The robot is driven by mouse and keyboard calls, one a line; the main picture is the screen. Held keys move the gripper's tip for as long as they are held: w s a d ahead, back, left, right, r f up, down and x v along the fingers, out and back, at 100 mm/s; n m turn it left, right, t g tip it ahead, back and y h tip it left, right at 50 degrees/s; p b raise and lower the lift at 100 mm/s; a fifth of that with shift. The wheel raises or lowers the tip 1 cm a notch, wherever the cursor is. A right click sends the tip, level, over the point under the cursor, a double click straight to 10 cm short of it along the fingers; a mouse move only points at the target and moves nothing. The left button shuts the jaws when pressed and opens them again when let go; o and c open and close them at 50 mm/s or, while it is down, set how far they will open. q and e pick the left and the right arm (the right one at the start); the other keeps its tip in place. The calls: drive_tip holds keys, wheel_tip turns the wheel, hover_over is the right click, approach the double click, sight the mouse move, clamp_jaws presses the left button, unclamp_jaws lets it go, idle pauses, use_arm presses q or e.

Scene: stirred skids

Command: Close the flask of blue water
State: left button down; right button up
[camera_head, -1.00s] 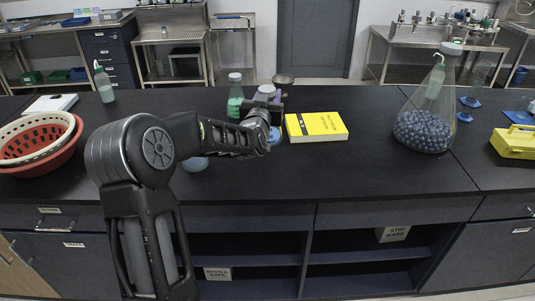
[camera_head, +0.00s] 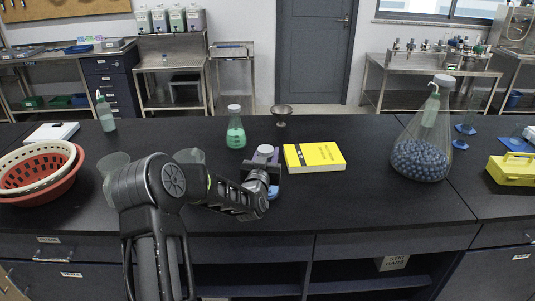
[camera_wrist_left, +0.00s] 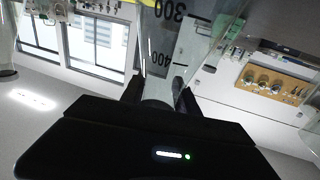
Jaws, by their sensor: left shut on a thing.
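My left gripper (camera_head: 266,178) is above the bench, left of the yellow book. It is shut on a small grey piece that looks like a stopper; in the left wrist view the piece (camera_wrist_left: 157,105) sits between the fingertips. Clear glass marked 300 and 400 (camera_wrist_left: 175,40) shows just beyond the fingers there. In the head view a patch of blue (camera_head: 272,191) shows at the gripper's lower edge, maybe the flask of blue water, mostly hidden. A grey round top and purple part (camera_head: 267,152) show above the jaws. My right gripper is not in view.
A flask of green liquid (camera_head: 236,134) and a metal dish (camera_head: 282,113) stand behind the gripper. Red and white baskets (camera_head: 40,170) are far left. The front middle is clear.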

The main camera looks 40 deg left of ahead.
use_arm(q)
drive_tip(key=shift+f, duration=0.25)
drive_tip(key=shift+f, duration=0.15)
drive_tip(key=c, duration=0.9)
unclamp_jaws()
drive_tip(key=b+v, duration=0.3)
drive_tip(key=v, duration=0.9)
